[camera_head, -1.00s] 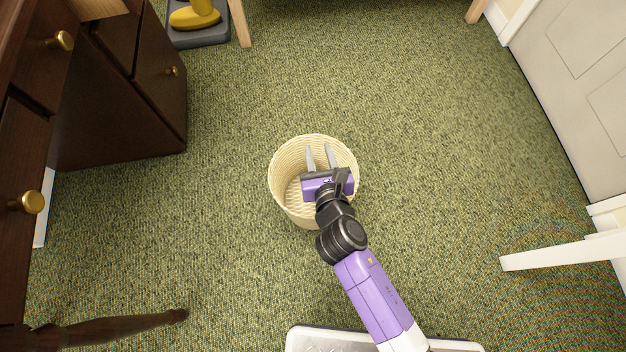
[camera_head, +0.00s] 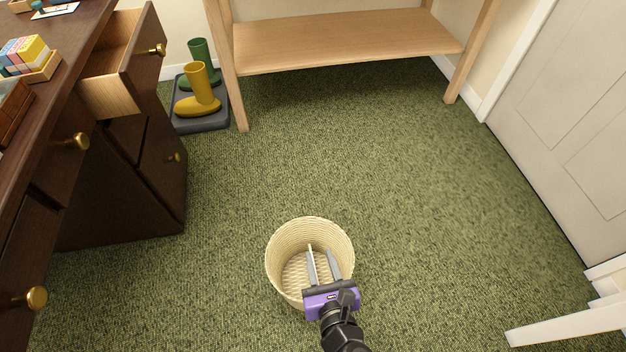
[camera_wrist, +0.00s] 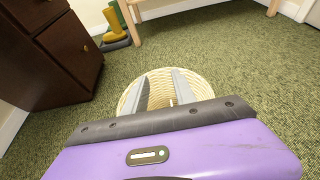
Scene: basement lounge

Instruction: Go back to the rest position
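My gripper (camera_head: 322,266) is purple with two grey fingers. In the head view it appears over the woven basket, with its fingers held apart and nothing between them. The wrist view also shows the two spread fingers (camera_wrist: 158,92) in front of the basket. The round cream wicker basket (camera_head: 283,238) stands upright on the green carpet, and its visible inside looks empty. My gripper's body hides part of the basket's near rim.
A dark wooden desk (camera_head: 70,190) with an open upper drawer (camera_head: 108,92) stands at left. Yellow and green boots (camera_head: 200,98) stand on a grey tray. A light wooden shelf (camera_head: 345,40) is at the back and a white door (camera_head: 570,130) at right. Carpet between is clear.

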